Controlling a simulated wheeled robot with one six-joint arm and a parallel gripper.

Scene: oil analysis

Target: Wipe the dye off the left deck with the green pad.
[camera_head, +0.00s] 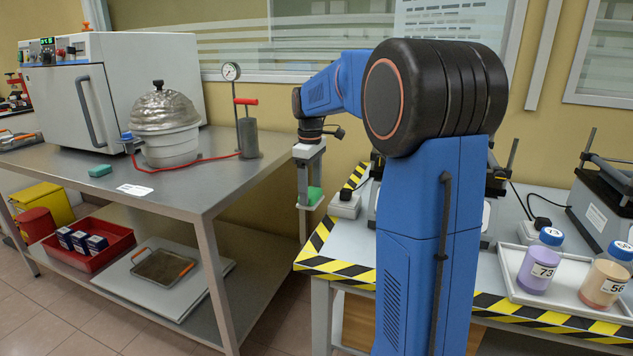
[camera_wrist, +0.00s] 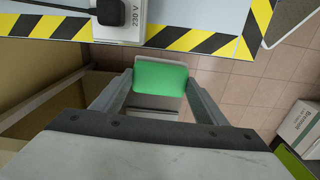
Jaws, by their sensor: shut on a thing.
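My gripper (camera_head: 310,188) is shut on the green pad (camera_head: 315,196), in the gap between the two tables. The wrist view shows the pad (camera_wrist: 160,77) between both fingers, above the floor and just off the striped edge of the right table. On the right table, a left device (camera_head: 492,186) is mostly hidden behind my blue arm. I cannot make out its deck or any dye on it.
The right table (camera_head: 345,235) has a black-and-yellow edge, a 230 V box (camera_head: 345,204), a right device (camera_head: 605,190) and a tray (camera_head: 515,293) with two bottles. The left table (camera_head: 205,180) carries a metal-domed vessel (camera_head: 165,110) and a teal block (camera_head: 100,170).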

